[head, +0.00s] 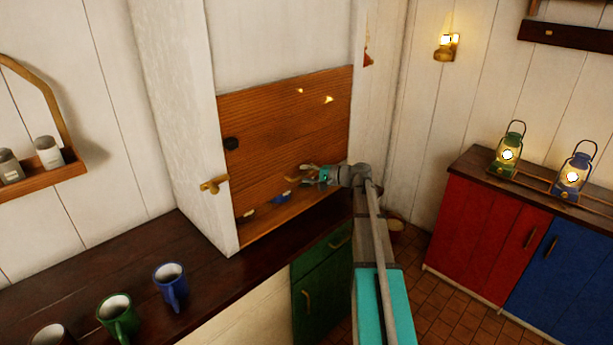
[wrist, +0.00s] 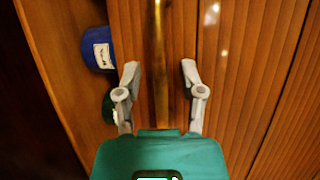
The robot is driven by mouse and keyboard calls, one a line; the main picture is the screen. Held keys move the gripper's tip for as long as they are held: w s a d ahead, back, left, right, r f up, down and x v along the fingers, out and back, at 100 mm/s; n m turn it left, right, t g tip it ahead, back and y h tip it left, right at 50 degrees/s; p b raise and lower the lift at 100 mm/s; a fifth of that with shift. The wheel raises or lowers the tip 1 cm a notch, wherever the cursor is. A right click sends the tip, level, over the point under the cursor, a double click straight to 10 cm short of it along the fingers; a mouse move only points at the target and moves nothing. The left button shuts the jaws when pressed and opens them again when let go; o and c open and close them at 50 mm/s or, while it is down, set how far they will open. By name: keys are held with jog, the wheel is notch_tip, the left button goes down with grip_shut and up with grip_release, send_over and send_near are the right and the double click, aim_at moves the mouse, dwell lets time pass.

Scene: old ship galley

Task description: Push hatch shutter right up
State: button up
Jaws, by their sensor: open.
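The hatch shutter (head: 285,130) is a brown planked wooden panel in the white wall frame. Its lower edge stands a little above the sill, with small items showing in the low gap. In the wrist view the shutter (wrist: 240,60) fills the right side. A brass bar handle (wrist: 158,50) runs along its lower part. My gripper (head: 306,174) is at the lower right of the shutter. In the wrist view my gripper (wrist: 159,72) is open, with one finger on each side of the bar. I cannot tell whether they touch it.
A blue labelled container (wrist: 98,48) sits in the gap. A brass catch (head: 214,184) sticks out from the left post. The dark counter (head: 190,245) below holds a blue mug (head: 170,283) and a green mug (head: 117,316). Lanterns stand on the cabinet at right.

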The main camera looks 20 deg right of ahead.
aim_at(295, 116)
grip_shut()
dwell(0.3)
dwell(0.3)
notch_tip(295, 116, up, 21)
jog(key=p, duration=2.1)
jog(key=shift+w, duration=0.1)
jog(key=shift+w+r, duration=0.1)
grip_release()
jog(key=shift+f, duration=0.25)
